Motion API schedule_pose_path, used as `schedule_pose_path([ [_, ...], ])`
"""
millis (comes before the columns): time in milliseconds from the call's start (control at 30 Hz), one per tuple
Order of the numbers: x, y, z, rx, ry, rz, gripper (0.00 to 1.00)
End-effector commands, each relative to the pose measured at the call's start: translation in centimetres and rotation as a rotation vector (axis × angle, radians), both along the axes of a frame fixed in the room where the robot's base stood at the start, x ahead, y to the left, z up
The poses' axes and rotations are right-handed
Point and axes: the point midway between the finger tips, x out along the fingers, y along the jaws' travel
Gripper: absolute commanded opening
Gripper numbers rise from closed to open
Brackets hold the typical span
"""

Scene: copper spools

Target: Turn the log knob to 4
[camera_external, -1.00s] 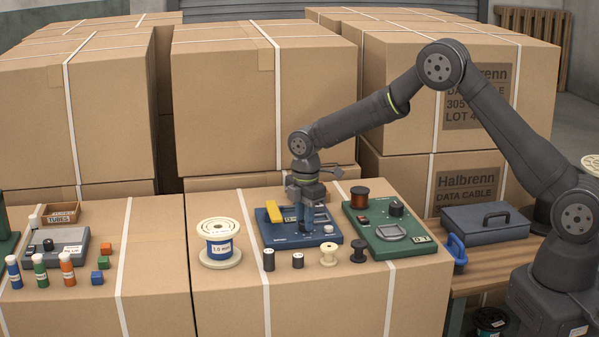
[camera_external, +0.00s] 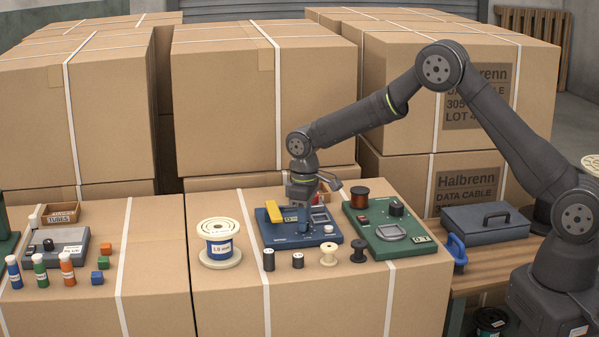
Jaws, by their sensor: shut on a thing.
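The blue device (camera_external: 285,236) stands on the front carton, with a yellow lever (camera_external: 274,211), a small label, a grey recess and a pale round button (camera_external: 329,229). My gripper (camera_external: 302,203) points down at the back part of this device, right of the yellow lever. It is shut on a small part there, which appears to be the log knob. The fingers hide that knob, so its pointer and scale cannot be read.
Close on the right is a green device (camera_external: 385,235) with a copper spool (camera_external: 360,196) and black knob (camera_external: 396,208). Several small spools stand in front, and a large white-and-blue spool (camera_external: 219,245) on the left. A grey device (camera_external: 57,249) lies farther left. Tall cartons rise behind.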

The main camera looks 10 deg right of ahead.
Motion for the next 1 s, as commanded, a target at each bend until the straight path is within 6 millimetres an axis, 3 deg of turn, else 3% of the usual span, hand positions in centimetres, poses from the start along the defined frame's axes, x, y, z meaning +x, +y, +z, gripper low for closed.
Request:
schedule_pose_path([
  [1000, 0.03, 0.08, 0.00, 0.000, 0.000, -0.937, 0.00],
])
